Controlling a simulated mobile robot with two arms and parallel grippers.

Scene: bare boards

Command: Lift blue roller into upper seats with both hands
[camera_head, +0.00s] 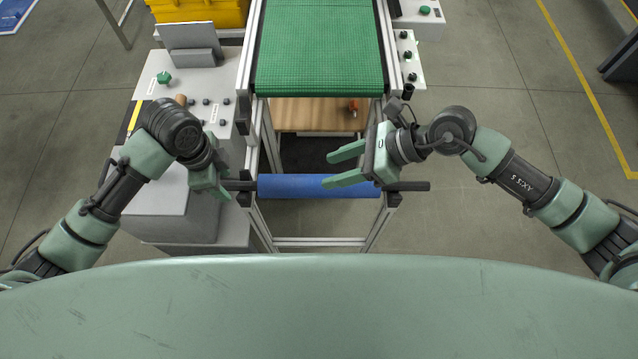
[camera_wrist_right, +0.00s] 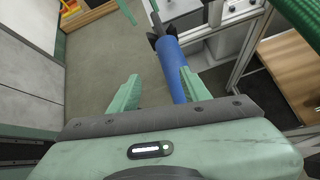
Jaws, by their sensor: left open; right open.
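The blue roller (camera_head: 285,186) lies level across the lower front of the conveyor frame, with a dark shaft end sticking out on each side. My left gripper (camera_head: 217,192) is open at the left shaft end; whether the shaft is between its fingers I cannot tell. My right gripper (camera_head: 334,167) is open, its fingers pointing left over the right part of the roller. In the right wrist view, the roller (camera_wrist_right: 173,62) runs behind the open right gripper (camera_wrist_right: 157,85), near its right finger. I cannot clearly pick out the upper seats.
A green conveyor belt (camera_head: 320,45) stands behind the roller, with a wooden board (camera_head: 305,114) below its near end. A grey control cabinet (camera_head: 190,90) is close on the left. A yellow crate (camera_head: 200,12) is behind. Floor on the right is clear.

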